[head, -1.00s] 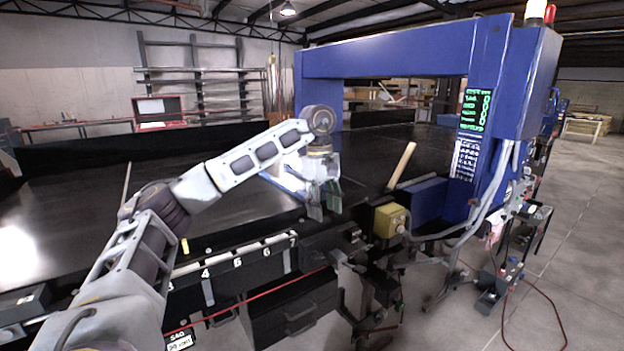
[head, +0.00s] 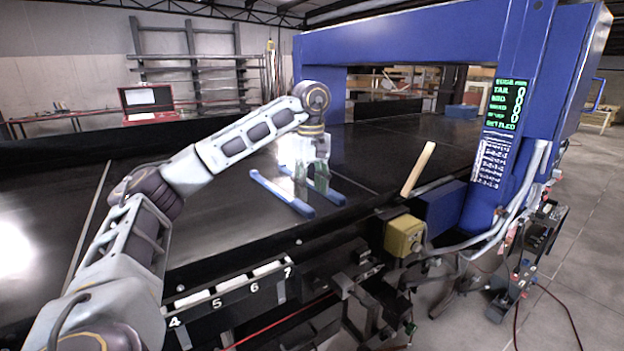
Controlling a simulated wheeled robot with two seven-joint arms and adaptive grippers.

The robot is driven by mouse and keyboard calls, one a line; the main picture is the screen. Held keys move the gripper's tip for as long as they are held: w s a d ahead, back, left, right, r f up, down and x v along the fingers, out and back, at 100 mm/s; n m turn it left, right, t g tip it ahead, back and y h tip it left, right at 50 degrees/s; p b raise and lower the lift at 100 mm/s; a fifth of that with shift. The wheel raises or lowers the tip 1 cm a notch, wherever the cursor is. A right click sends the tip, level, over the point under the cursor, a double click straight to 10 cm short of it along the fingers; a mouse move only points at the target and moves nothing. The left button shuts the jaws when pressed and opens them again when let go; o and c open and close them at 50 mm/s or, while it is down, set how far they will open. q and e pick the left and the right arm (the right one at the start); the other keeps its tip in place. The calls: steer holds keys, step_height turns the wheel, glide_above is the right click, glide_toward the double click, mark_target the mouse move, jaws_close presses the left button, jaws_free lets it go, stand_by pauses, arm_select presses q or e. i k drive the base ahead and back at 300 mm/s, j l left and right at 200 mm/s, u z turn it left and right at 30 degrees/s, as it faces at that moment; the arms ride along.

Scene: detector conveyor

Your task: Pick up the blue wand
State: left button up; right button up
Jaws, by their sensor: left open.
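A blue wand-like bar (head: 281,193) lies at a slant on the dark conveyor belt, left of and in front of my left gripper. A second, shorter stretch of blue bar (head: 335,191) shows to the right of the gripper; its far part is hidden, and I cannot tell whether the two belong to one thing. My left gripper (head: 314,178) points down over the belt between the two blue stretches. It is open, with nothing seen between its fingers. Its height above the belt is hard to judge. My right gripper is out of view.
A blue detector arch (head: 400,45) spans the belt (head: 220,215). A pale wooden stick (head: 418,169) leans up near its post, by a yellow box (head: 404,235). A numbered rail (head: 235,290) runs along the near edge. The belt at left is mostly clear.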

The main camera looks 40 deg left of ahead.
mark_target(341, 200)
steer(key=i+j, duration=0.9)
steer(key=j, duration=0.25)
